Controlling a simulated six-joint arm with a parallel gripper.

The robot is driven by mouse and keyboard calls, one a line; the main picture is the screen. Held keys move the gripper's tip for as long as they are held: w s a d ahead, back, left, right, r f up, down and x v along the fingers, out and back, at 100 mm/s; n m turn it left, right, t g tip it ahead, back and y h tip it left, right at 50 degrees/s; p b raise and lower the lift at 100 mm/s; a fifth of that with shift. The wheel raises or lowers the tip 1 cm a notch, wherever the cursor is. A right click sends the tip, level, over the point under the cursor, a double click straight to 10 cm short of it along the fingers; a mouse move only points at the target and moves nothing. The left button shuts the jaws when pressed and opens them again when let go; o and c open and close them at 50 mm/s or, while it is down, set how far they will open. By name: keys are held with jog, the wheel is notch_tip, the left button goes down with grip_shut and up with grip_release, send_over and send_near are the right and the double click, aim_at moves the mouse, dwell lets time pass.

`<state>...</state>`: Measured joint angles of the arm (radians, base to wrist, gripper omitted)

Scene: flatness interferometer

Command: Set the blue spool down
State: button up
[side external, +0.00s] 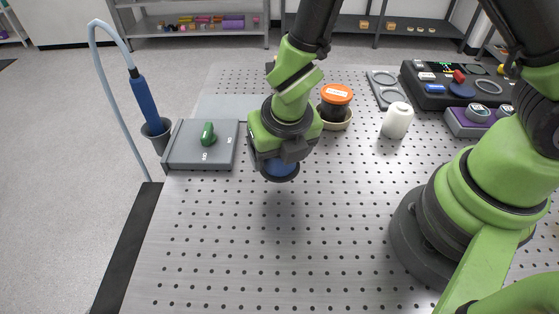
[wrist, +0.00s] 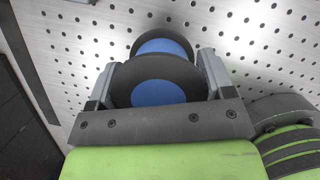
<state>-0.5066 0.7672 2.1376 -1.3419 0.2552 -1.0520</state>
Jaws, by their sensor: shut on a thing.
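The blue spool, with black end discs, shows in the side external view (side external: 280,168) below my gripper (side external: 279,155). In the wrist view the spool (wrist: 164,47) sits between the two fingers of my gripper (wrist: 158,75), which is shut on it. One black disc with a blue centre faces the wrist camera. The spool appears held above the perforated metal table (side external: 250,235), with a faint shadow under it. The exact gap to the table is hard to tell.
A grey box with a green knob (side external: 208,134) is left of my gripper. An orange-lidded jar (side external: 336,98), a white bottle (side external: 397,120) and a black control panel (side external: 455,85) stand to the right. A blue-handled tool (side external: 145,100) stands in a holder at left. The front table is clear.

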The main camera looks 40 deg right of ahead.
notch_tip(320, 180, up, 4)
jog(key=shift+r, duration=0.1)
jog(key=shift+w+d+r+m, duration=0.15)
jog(key=shift+w+m, duration=0.3)
jog(key=shift+m, duration=0.25)
jog(key=w+d+n+y, duration=0.1)
jog(key=w+d+n, duration=0.5)
jog(key=w, duration=0.4)
jog(key=w+d+n+y, duration=0.2)
jog(key=w+d+n, duration=0.45)
jog(key=w, duration=0.35)
jog(key=shift+m, duration=0.45)
notch_tip(320, 180, down, 9)
jog(key=shift+d+f, duration=0.15)
